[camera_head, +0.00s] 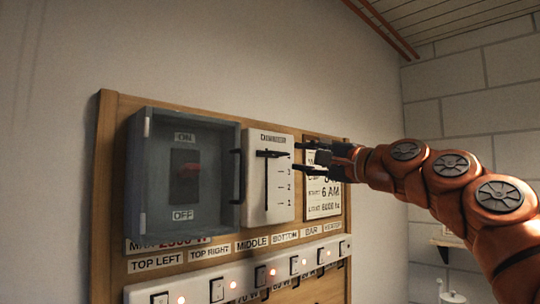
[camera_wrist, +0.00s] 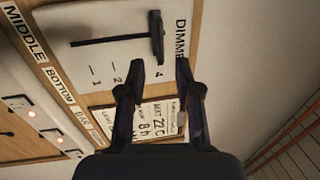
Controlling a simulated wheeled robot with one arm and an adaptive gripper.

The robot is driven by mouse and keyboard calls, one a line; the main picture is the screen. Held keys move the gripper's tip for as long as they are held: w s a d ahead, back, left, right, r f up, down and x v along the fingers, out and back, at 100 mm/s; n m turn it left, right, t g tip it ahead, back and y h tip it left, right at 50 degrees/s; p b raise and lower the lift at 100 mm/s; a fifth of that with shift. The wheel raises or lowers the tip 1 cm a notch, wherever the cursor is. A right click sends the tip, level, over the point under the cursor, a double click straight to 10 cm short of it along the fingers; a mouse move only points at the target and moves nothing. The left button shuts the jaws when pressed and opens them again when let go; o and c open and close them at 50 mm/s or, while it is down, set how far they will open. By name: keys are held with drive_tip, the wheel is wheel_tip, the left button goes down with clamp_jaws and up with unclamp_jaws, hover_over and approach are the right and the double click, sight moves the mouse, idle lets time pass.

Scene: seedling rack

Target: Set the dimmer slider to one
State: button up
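The dimmer (camera_head: 283,210) is a white panel with a vertical black slot and a scale beside it. Its black slider knob (camera_head: 270,154) is near the top of the slot, above the 3 mark. In the wrist view the dimmer panel (camera_wrist: 100,22) appears turned sideways, and the knob (camera_wrist: 156,38) is at the slot's end by the 4. My gripper (camera_head: 299,158) is open and empty, just to the right of the knob. In the wrist view the fingertips (camera_wrist: 152,76) are apart, with the knob ahead of the gap and no contact visible. One finger hides part of the scale.
A grey switch box (camera_head: 138,190) with a clear cover and black handle (camera_head: 237,177) stands out left of the dimmer. A notice (camera_head: 327,205) is at its right. Below are name labels and a white switch strip (camera_head: 205,283) with lit lamps. Open air lies before the board.

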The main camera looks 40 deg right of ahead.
sight(281, 154)
drive_tip(key=p+x, duration=0.2)
drive_tip(key=x, duration=0.5)
drive_tip(key=shift+w+r+p, duration=0.15)
drive_tip(key=shift+w+p, duration=0.25)
drive_tip(key=shift+c, duration=0.4)
clamp_jaws()
